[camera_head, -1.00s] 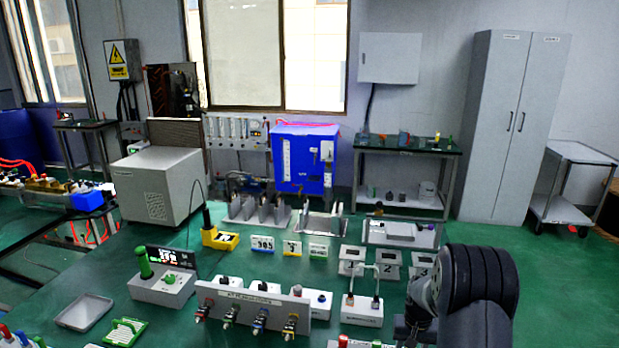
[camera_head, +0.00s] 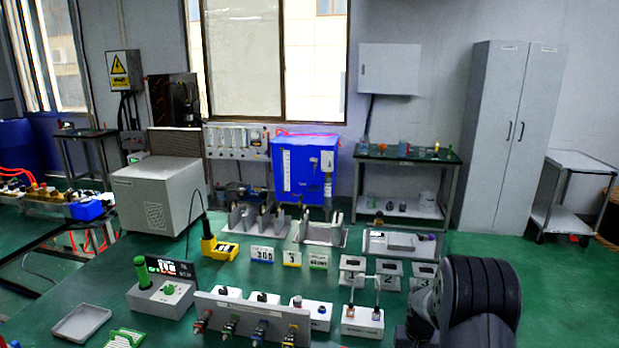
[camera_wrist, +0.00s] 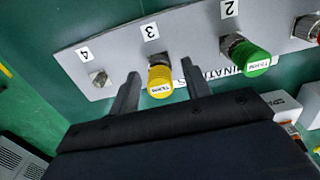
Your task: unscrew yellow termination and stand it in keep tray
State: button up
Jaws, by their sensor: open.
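The yellow termination (camera_wrist: 160,82) is a round cap on the grey panel at the position marked 3, in the wrist view. My gripper (camera_wrist: 158,82) is open, one finger on each side of the cap, with gaps visible between fingers and cap. How deep the fingers reach around it is hard to tell. The panel (camera_wrist: 188,45) also carries a green cap (camera_wrist: 250,58) at position 2, a red one at the right edge, and a bare connector (camera_wrist: 99,78) at position 4. I cannot make out which container is the keep tray; a shallow grey tray (camera_head: 82,323) lies at lower left in the head view.
In the head view, a panel with several coloured connectors (camera_head: 250,318) stands at the front of the bench. A grey box with a green knob (camera_head: 162,297) and small numbered stands (camera_head: 388,270) are nearby. In the wrist view, white blocks (camera_wrist: 283,106) sit at right.

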dwell(0.5)
grip_shut()
jog(key=shift+r, duration=0.15)
dwell(0.4)
jog(key=shift+r+p, duration=1.35)
jog(key=shift+r, duration=1.55)
